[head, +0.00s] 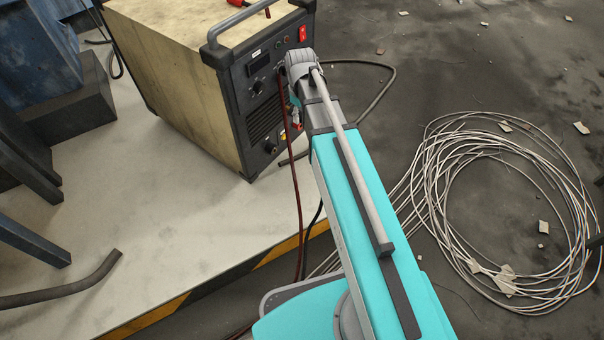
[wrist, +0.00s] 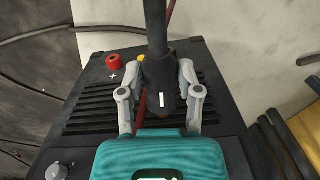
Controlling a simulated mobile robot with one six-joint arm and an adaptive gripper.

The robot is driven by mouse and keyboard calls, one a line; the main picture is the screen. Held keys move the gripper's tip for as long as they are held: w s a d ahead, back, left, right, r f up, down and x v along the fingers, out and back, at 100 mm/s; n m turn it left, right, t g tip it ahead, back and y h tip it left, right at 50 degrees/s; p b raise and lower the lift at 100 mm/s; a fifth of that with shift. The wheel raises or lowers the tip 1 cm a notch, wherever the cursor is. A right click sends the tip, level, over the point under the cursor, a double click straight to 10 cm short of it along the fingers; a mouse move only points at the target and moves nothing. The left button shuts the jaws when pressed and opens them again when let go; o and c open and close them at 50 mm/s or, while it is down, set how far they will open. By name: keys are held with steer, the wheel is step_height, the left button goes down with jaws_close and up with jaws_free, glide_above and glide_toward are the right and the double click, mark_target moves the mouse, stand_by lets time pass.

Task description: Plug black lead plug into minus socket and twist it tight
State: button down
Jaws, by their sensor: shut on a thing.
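In the wrist view, my gripper (wrist: 160,92) is shut on the black lead plug (wrist: 158,75), a dark cylinder with a white bar mark. Its thick black lead (wrist: 155,28) runs up out of the top of the picture. The plug is in front of the welder's front panel (wrist: 85,92); I cannot tell whether its tip touches anything. The minus socket is not clear in the wrist view, where the plug covers part of the panel.
A red plus connector (wrist: 113,62) with a white plus mark is left of the plug. A yellow part (wrist: 143,58) is just beside the plug. A red lead (head: 294,185) hangs before the welder (head: 170,75). Coiled wire (head: 500,210) lies right.

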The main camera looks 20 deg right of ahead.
step_height(320, 180, down, 26)
steer(key=s+n+b, duration=0.1)
steer(key=b, duration=2.3)
steer(key=shift+r, duration=0.1)
steer(key=shift+w+a, duration=0.85)
steer(key=shift+w, duration=0.3)
steer(key=shift+w+a, duration=0.85)
steer(key=shift+w, duration=0.25)
steer(key=shift+w+a, duration=0.55)
steer(key=shift+w, duration=0.2)
steer(key=shift+w+a, duration=0.5)
steer(key=shift+w, duration=0.2)
steer(key=shift+b, duration=0.3)
steer(key=shift+w+d+f+g+y+b, duration=0.1)
steer(key=shift+d+g+y+b, duration=0.05)
steer(key=shift+g+y+b, duration=0.85)
steer(key=shift+w+d+f+g+y+b, duration=0.1)
steer(key=shift+g+y+b, duration=0.35)
steer(key=shift+g+y, duration=0.6)
steer(key=shift+r+y, duration=0.1)
steer(key=shift+y, duration=0.45)
